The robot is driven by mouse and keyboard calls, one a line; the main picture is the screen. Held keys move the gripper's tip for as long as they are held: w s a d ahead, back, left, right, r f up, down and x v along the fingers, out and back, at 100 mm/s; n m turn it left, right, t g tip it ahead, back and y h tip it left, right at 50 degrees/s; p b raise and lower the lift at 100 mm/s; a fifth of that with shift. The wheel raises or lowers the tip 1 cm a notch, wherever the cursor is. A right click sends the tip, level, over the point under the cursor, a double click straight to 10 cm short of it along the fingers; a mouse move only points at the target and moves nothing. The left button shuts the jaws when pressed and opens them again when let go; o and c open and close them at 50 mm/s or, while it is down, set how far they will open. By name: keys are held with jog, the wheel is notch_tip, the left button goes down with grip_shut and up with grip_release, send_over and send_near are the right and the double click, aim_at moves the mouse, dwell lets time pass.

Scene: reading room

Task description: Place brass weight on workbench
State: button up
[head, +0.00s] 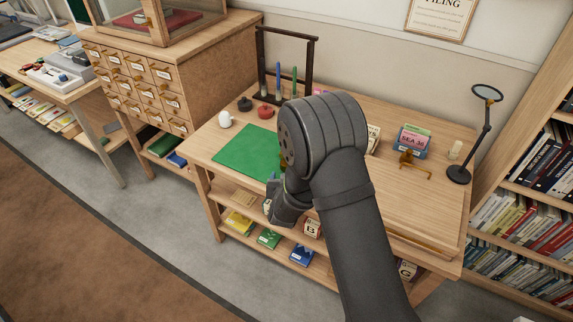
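I cannot pick out the brass weight with certainty. A small brass-coloured object (406,158) with a thin bar beside it stands on the right part of the wooden table (420,195). I cannot tell whether this table or the wooden table at the far left (88,88) is the workbench. My gripper (274,203) points down near the front edge of the middle table, by the green mat (240,150). My own arm hides most of it, so its fingertips and anything between them are not clear.
A rack with coloured candle-like sticks (278,80), a white egg-like object (225,119) and a red pot (266,111) stand behind the mat. A drawer cabinet (150,85) stands left.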

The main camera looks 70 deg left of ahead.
jog(key=shift+x, duration=3.25)
jog(key=shift+s+a+r, duration=0.1)
jog(key=shift+r, duration=0.15)
grip_shut()
jog(key=shift+r, duration=0.1)
